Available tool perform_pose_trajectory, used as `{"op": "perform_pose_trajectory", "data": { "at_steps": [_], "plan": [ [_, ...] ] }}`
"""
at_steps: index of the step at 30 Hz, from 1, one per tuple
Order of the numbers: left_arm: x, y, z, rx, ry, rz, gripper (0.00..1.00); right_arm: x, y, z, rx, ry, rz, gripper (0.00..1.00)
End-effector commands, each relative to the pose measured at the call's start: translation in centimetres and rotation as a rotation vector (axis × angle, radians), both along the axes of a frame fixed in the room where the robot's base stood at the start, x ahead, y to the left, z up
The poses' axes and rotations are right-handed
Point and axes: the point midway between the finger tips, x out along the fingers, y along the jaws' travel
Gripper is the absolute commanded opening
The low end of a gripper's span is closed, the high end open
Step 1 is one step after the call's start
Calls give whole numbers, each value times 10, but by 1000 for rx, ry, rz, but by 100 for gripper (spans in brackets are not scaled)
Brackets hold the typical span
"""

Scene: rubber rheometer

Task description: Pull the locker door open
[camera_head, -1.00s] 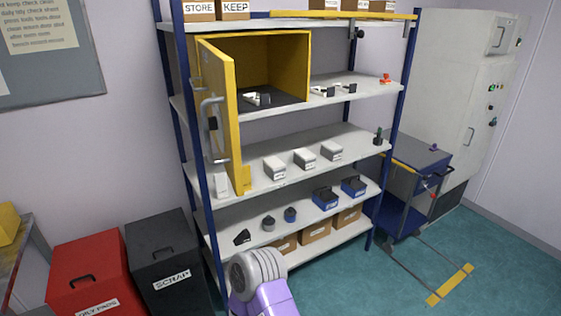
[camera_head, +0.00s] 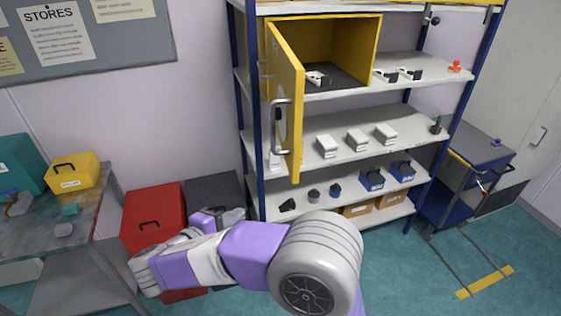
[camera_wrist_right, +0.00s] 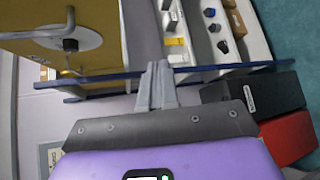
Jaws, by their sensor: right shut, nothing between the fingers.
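The yellow locker (camera_head: 375,45) stands on an upper shelf, its front open and its interior showing. Its yellow door (camera_head: 291,100) is hinged on the left and stands swung out, seen nearly edge-on. A grey bar handle (camera_head: 276,128) is on the door's outer face. The door also fills the upper left of the wrist view (camera_wrist_right: 25,45), with a round pale plate and dark latch. My right gripper (camera_wrist_right: 160,68) is shut and empty, apart from the door and handle, in front of a blue shelf post. In the head view its hand (camera_head: 236,215) is low, left of the shelving. My left gripper is out of view.
White boxes (camera_head: 357,140) stand on the shelf below the locker. A red bin (camera_head: 152,210) and a dark bin (camera_head: 215,187) stand left of the shelving, partly behind my arm. A workbench (camera_head: 95,215) is at far left. A blue trolley (camera_head: 455,205) stands at right.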

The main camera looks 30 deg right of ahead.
Motion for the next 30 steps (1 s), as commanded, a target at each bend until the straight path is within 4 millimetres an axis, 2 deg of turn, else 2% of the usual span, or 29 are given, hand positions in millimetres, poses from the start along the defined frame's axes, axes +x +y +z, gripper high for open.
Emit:
{"op": "perform_pose_trajectory", "data": {
  "at_steps": [1,3,6,8,14,26,30],
  "plan": [
    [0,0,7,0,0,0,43,-4,4,41,-45,-97,-11,0],
    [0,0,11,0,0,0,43,-12,7,79,-96,-201,-33,0],
    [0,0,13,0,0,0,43,-23,9,112,-139,-300,-61,0],
    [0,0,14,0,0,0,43,-26,8,122,-152,-331,-71,0],
    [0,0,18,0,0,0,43,-21,-11,127,-161,-347,-81,0],
    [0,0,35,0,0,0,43,10,-88,127,-160,-344,-81,0],
    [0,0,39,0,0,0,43,0,-107,127,-159,-344,-78,0]
  ]
}}
